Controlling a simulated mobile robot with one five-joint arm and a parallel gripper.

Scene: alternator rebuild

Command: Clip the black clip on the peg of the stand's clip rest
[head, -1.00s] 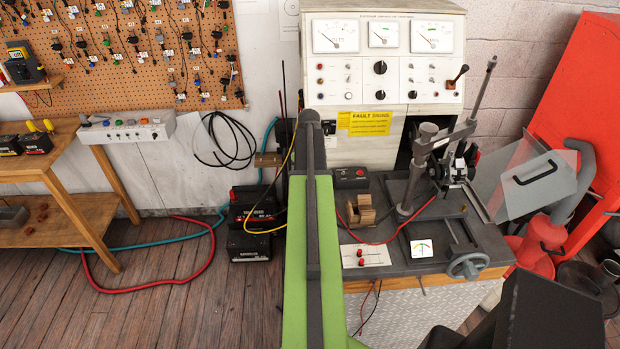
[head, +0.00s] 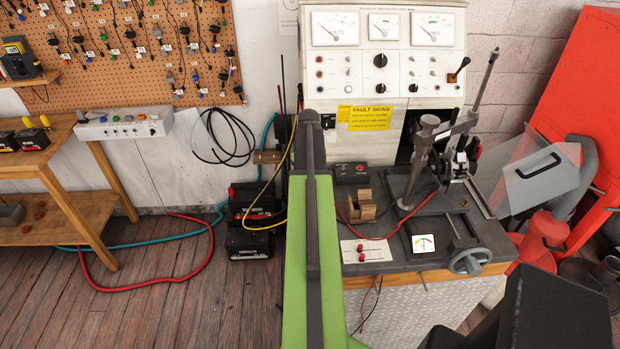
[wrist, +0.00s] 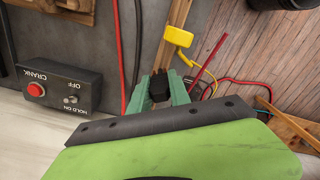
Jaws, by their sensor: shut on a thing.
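In the wrist view my gripper (wrist: 158,90) has its two green fingers closed on the black clip (wrist: 159,84). The clip sits between the fingertips at the end of a narrow wooden bar, which looks like the clip rest (wrist: 172,50). A yellow clip (wrist: 179,35) sits on that bar farther up in the picture. I cannot tell whether the black clip touches the bar or is around a peg; the peg is not clear. In the head view the wooden clip rest (head: 267,157) shows left of my green arm, and my gripper is hidden.
A black box marked CRANK (wrist: 58,88) with a red button is left of my gripper in the wrist view. Red and dark cables (wrist: 235,82) run at its right. In the head view, batteries (head: 252,210) stand on the floor below the rest.

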